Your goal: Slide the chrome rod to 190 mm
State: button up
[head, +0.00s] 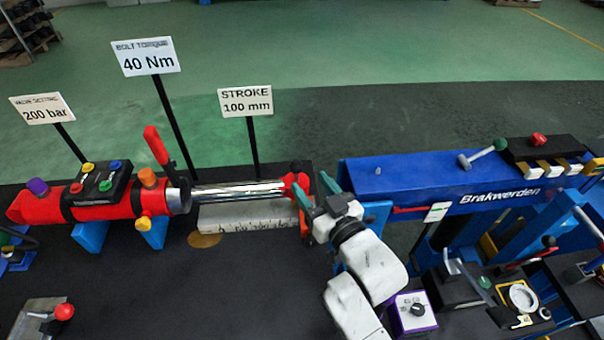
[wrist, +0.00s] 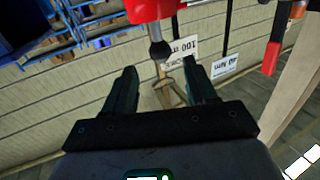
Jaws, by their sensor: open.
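The chrome rod (head: 238,190) sticks out to the right from the red cylinder (head: 100,197) in the head view. A red end piece (head: 293,187) sits at its right end. Below the rod is a white ruler block (head: 250,217); its marks are too small to read. The sign reading STROKE 100 mm (head: 245,102) stands behind. My gripper (head: 314,190) is open beside the red end piece, on its right. In the wrist view a red part (wrist: 150,10) with a dark round knob (wrist: 160,51) lies ahead of my open fingers (wrist: 161,72). I cannot tell whether they touch it.
A red lever (head: 156,146) rises near the cylinder's right end. Signs for 40 Nm (head: 146,57) and 200 bar (head: 42,108) stand behind. A blue machine (head: 440,178) fills the right side. The dark bench top (head: 220,285) in front is mostly clear.

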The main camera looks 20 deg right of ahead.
jog(key=s, duration=0.3)
jog(key=shift+s+d, duration=0.15)
dwell(0.5)
